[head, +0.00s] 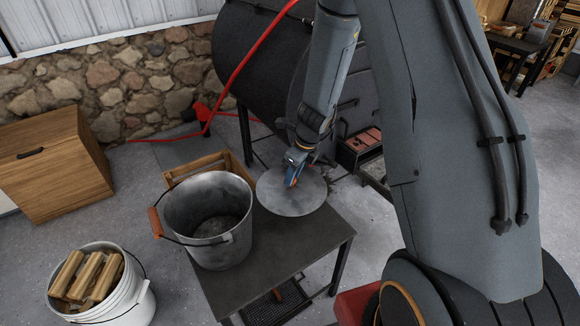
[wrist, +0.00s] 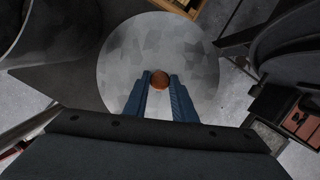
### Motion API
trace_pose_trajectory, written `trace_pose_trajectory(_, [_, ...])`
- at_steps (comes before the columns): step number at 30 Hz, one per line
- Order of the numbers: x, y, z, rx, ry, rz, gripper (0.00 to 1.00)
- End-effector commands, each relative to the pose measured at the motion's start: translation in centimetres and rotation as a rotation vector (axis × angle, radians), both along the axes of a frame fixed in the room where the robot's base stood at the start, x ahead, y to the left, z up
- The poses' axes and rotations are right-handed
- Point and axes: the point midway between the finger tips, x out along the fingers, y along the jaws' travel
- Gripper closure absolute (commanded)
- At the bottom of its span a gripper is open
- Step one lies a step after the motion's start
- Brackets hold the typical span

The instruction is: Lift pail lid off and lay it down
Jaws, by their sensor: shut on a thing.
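The pail lid (head: 310,200) is a round grey metal disc with a brown knob at its centre. It lies flat, or is held just above, the dark table to the right of the pail; I cannot tell whether it touches. The metal pail (head: 207,222) stands open on the table, its inside visible and its wire handle with a wooden grip hanging at the left. My gripper (head: 291,180) is shut on the lid's knob (wrist: 160,80). In the wrist view the lid (wrist: 145,45) shows below the blue fingers.
The dark table (head: 275,255) has bare room in front of the lid. The black barrel stove (head: 255,55) stands behind, with a red hose across it. A wooden crate (head: 200,165) sits behind the pail. A white bucket of firewood (head: 125,305) stands at front left.

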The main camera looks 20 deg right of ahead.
Motion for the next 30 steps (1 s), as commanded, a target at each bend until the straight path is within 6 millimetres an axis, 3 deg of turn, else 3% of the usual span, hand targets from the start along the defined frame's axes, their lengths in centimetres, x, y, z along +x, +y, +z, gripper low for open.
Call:
trace_pose_trajectory(8, [0.1,-0.5,-0.9,0.001,-0.001,-0.007,1.0])
trace_pose_trajectory(30, [0.1,-0.2,-6.5,-0.001,0.0,-0.001,1.0])
